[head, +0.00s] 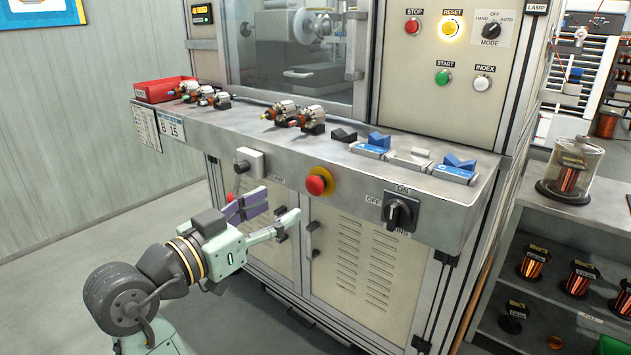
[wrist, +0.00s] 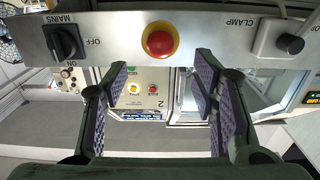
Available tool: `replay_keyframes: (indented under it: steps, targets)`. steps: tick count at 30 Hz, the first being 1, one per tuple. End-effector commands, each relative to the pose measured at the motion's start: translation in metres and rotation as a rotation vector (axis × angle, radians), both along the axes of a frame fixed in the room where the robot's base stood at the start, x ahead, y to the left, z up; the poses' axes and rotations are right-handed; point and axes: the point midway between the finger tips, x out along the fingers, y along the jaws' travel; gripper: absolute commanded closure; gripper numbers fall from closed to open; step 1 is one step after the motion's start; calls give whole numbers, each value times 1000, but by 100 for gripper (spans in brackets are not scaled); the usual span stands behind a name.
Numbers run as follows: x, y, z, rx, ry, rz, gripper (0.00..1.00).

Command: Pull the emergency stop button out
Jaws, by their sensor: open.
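The emergency stop button (head: 318,183) is a red mushroom head on a yellow ring, on the front edge of the machine's grey ledge. In the wrist view the red button (wrist: 160,41) sits at the top middle, beyond the fingertips. My gripper (head: 282,205) is open and empty, to the left of and slightly below the button in the head view. In the wrist view my gripper's fingers (wrist: 160,66) stand wide apart, one on either side of the button's line. They appear apart from it. Nothing hides the button.
The mains switch (head: 399,213) is right of the button, and the clamp switch (head: 250,162) is left of it. Wound armatures (head: 280,111), blue-topped blocks (head: 379,141) and a red bin (head: 164,89) stand on the ledge. Cabinet door handles (head: 312,240) project below.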

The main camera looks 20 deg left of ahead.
Motion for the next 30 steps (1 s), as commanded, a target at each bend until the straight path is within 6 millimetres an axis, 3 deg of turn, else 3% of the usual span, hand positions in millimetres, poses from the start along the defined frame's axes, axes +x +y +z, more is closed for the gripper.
replay_keyframes:
  steps: [9, 15, 28, 30]
  targets:
    - [56, -22, 2, -2, 1, -2, 47]
    - [82, -30, 1, -2, 0, 0, 47]
    - [92, -33, 0, 0, -1, 3, 47]
    - [92, -33, 0, 0, -1, 3, 52]
